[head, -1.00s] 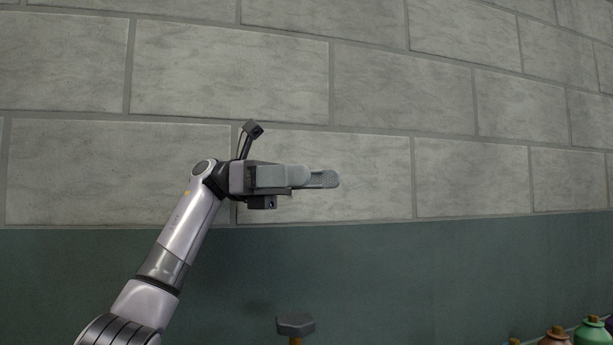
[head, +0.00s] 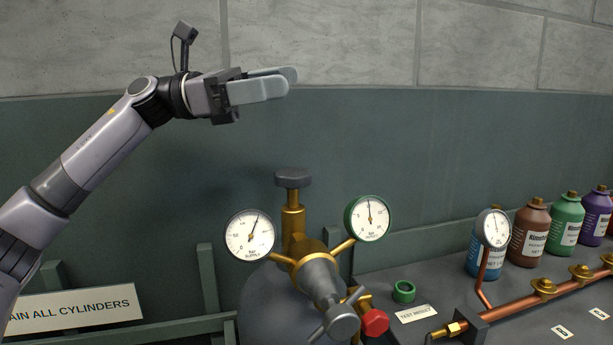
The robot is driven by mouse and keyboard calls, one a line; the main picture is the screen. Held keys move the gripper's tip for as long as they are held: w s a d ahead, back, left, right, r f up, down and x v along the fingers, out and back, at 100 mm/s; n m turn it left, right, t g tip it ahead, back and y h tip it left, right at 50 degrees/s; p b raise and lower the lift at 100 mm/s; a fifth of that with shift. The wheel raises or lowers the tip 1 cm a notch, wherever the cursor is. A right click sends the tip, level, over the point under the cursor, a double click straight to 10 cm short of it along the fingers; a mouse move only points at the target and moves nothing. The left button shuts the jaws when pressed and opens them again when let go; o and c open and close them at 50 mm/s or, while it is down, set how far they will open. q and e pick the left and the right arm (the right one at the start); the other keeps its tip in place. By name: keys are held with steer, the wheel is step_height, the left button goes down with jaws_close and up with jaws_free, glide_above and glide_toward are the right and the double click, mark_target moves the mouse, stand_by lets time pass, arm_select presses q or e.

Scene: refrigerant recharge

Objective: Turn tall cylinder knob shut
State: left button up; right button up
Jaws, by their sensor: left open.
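The tall cylinder's knob (head: 293,179) is a dark grey cap on top of a brass valve stem (head: 293,222), low in the middle of the head view. The grey cylinder (head: 268,305) stands below it, its lower part cut off by the picture edge. My left gripper (head: 291,80) is open and empty, pointing right, above the knob and apart from it. Its two fingers largely overlap in this view. My right gripper does not show.
Two round gauges (head: 249,234) (head: 369,218) flank the stem. In front are a grey T-handle (head: 341,321) and a red knob (head: 375,322). At right, a bench holds a green ring (head: 403,291), a copper pipe (head: 520,300) and several bottles (head: 530,233). A sign (head: 75,309) is at lower left.

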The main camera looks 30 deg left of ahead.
mark_target(306, 170)
arm_select(q)
step_height(306, 170, down, 13)
steer(key=s+a+n+t+y, duration=0.1)
steer(key=s+n+t+y, duration=0.1)
steer(key=n+t+y, duration=0.35)
steer(key=shift+n+g, duration=0.35)
steer(key=p+x, duration=0.4)
steer(key=x, duration=0.1)
steer(key=shift+w+d+p, duration=0.1)
steer(key=shift+w+p, duration=0.05)
steer(key=shift+p, duration=0.25)
steer(key=shift+w+d+f+p, duration=0.2)
steer(key=shift+w+d+p, duration=0.2)
steer(key=shift+w+d, duration=0.15)
steer(key=shift+a, duration=0.1)
steer(key=c, duration=1)
